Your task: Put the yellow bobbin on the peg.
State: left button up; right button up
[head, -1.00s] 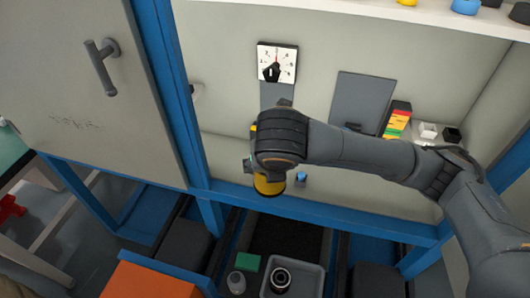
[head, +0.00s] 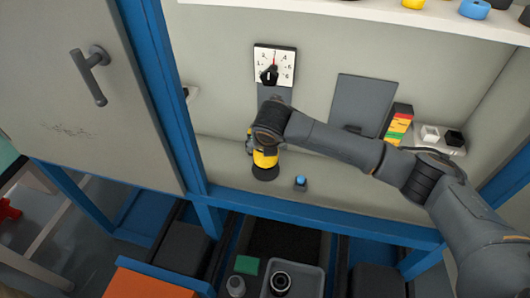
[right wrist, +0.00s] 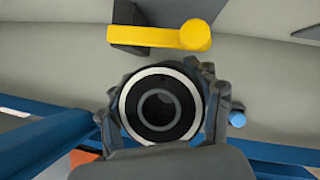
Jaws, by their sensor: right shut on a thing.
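My right gripper (head: 262,143) reaches in from the right in the head view and is shut on the yellow bobbin (head: 265,159). The bobbin is yellow with a dark end and is in front of the cabinet's back wall. In the right wrist view, a round face with a white ring and a dark centre hole (right wrist: 160,104) sits between the fingers (right wrist: 165,115). A yellow rod with a rounded end (right wrist: 165,37), perhaps the peg, sticks out from a dark block just above it, apart in the picture. In the head view my arm largely hides that area. My left gripper is not in view.
A dial panel (head: 274,66) is on the wall above the gripper. A small blue-topped button (head: 300,182) stands at its lower right. A dark panel (head: 360,103) and coloured stack (head: 398,126) are further right. Several bobbins sit on the top shelf (head: 380,17).

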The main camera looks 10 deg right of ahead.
jog(key=shift+w+f, duration=0.15)
jog(key=shift+f, duration=0.05)
jog(key=shift+w+f, duration=0.2)
jog(key=shift+f, duration=0.05)
notch_tip(320, 180, down, 2)
jog(key=shift+d+f+p, duration=0.1)
jog(key=shift+f+p, duration=0.1)
jog(key=shift+p, duration=0.1)
jog(key=shift+f, duration=0.3)
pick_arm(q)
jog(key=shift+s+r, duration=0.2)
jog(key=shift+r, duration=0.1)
pick_arm(e)
jog(key=o, duration=1.3)
jog(key=shift+f, duration=0.15)
jog(key=shift+c, duration=0.2)
